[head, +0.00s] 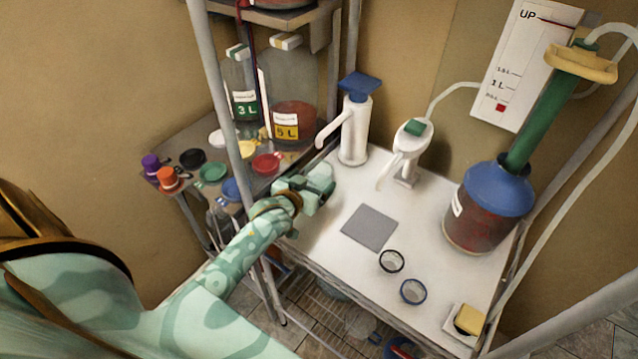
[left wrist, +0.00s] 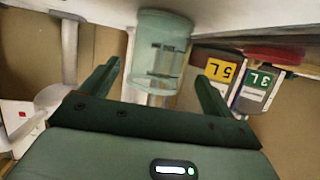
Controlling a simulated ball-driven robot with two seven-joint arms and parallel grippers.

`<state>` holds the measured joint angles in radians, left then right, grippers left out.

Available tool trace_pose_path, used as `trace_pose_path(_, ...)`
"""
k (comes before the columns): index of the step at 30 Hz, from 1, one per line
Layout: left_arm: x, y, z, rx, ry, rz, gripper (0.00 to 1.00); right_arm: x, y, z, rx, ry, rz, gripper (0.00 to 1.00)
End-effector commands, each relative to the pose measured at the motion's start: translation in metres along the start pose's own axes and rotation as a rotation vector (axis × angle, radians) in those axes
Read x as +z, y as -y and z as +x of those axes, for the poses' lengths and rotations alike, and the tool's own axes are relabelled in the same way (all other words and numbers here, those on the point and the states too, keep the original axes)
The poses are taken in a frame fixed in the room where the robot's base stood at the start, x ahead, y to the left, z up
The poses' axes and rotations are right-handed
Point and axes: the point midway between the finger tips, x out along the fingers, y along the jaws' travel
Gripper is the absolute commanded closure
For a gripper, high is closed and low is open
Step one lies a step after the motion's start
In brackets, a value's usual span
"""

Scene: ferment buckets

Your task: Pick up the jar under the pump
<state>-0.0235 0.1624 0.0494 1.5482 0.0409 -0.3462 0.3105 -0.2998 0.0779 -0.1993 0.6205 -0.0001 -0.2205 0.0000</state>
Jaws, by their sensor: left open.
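A pale green, see-through jar (left wrist: 163,45) stands in the left wrist view, which is upside down, between the two fingers of my left gripper (left wrist: 158,71). The fingers are open, with a gap visible on both sides of the jar. In the head view my left gripper (head: 319,182) is at the left edge of the white table, just below the spout of the white pump with a blue top (head: 355,130). There the gripper covers most or all of the jar, so I cannot make it out clearly. My right gripper is not in view.
The white table (head: 335,250) holds a grey pad (head: 369,228), two small rings, a second white dispenser (head: 405,150) and a blue-topped bucket (head: 485,205). A grey pole (head: 228,110) stands left of it. Coloured lids and the 3 L (head: 242,90) and 5 L (head: 292,105) jars crowd the side shelf.

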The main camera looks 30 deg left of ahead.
Motion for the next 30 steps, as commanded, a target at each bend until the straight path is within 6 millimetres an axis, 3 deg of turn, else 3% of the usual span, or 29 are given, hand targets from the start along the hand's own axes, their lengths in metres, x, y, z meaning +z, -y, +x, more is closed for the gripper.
trace_pose_path(6,-0.004,-0.005,0.034,0.000,-0.001,-0.001,0.12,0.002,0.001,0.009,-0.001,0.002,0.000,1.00)
trace_pose_path(14,-0.006,-0.005,0.039,0.000,-0.001,-0.001,0.12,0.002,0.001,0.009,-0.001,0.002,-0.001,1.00)
trace_pose_path(15,-0.006,-0.005,0.039,0.000,-0.001,-0.001,0.15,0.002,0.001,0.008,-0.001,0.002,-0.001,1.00)
trace_pose_path(21,-0.006,-0.005,0.039,0.000,0.000,-0.001,0.69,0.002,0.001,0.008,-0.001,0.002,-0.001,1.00)
trace_pose_path(30,-0.007,-0.005,0.038,0.000,-0.001,-0.001,0.69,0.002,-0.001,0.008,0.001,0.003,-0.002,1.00)
